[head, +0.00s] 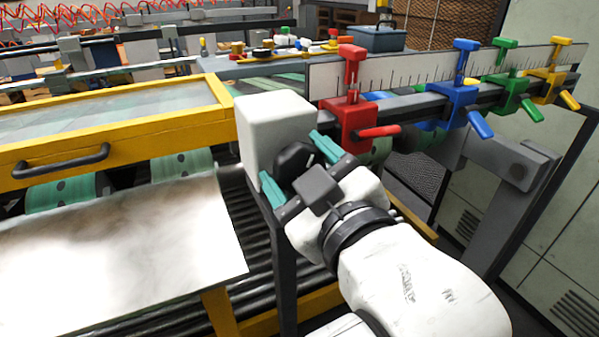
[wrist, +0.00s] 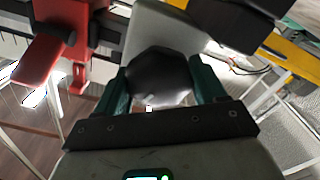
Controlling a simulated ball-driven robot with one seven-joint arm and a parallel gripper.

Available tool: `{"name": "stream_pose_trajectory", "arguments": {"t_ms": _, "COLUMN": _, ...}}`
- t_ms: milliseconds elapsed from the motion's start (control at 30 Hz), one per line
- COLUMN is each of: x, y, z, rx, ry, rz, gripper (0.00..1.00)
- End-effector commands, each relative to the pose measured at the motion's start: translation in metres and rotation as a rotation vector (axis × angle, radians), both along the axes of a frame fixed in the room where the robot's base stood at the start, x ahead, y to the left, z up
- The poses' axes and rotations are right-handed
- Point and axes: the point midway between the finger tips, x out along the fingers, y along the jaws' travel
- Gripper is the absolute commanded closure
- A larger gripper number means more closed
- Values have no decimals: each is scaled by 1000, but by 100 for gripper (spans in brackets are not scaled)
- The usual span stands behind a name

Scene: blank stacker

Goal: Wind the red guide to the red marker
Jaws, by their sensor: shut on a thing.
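A black faceted knob (head: 291,158) is on the face of a light grey box, left of the guide. My gripper (head: 295,162) is shut on this knob, its teal fingers on either side. The knob (wrist: 158,75) also shows between the fingers (wrist: 160,88) in the wrist view. I cannot make out a separate red marker.
Blue (head: 455,105), green (head: 508,90) and yellow (head: 552,82) guides stand further right along the rail (head: 408,103). The ruler plate (head: 425,68) runs behind them. A yellow-framed cover (head: 110,135) and a metal sheet (head: 120,245) are at left.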

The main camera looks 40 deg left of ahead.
Motion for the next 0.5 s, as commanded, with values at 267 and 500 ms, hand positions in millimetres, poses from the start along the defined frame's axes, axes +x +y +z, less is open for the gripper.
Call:
{"name": "stream_pose_trajectory", "arguments": {"t_ms": 267, "x": 0, "y": 0, "z": -1, "rx": -26, "ry": -58, "rz": -1, "gripper": 60}}
{"name": "stream_pose_trajectory", "arguments": {"t_ms": 500, "x": 0, "y": 0, "z": -1, "rx": -29, "ry": -65, "rz": 0, "gripper": 60}}
